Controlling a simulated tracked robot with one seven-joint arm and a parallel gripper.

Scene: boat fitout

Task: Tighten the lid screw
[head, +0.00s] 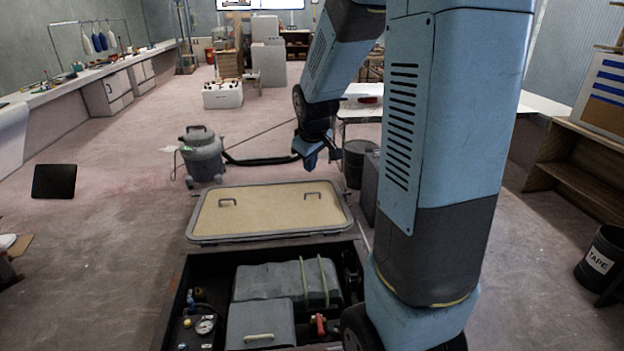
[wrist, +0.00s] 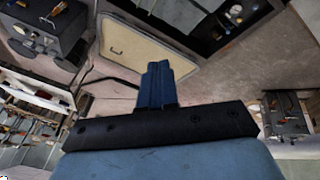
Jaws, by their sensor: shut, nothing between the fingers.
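My gripper (head: 318,161) hangs in the air above and beyond the far edge of a tan hatch panel. In the wrist view its fingers (wrist: 157,68) are together with nothing between them. The tan panel (head: 265,205) has a grey rim and two handles, and lies flat behind an open compartment. It also shows in the wrist view (wrist: 128,47). In the compartment is a grey box with a lid (head: 260,318) and a pale handle. I cannot make out any lid screw in either view, and cannot tell which lid carries it.
The compartment (head: 172,305) also holds a strapped grey tank (head: 285,281), a gauge (head: 205,325) and a red-handled part (head: 319,324). A vacuum (head: 202,157) with a black hose stands behind left. A dark drum (head: 355,163) stands right of my gripper. Open floor lies left.

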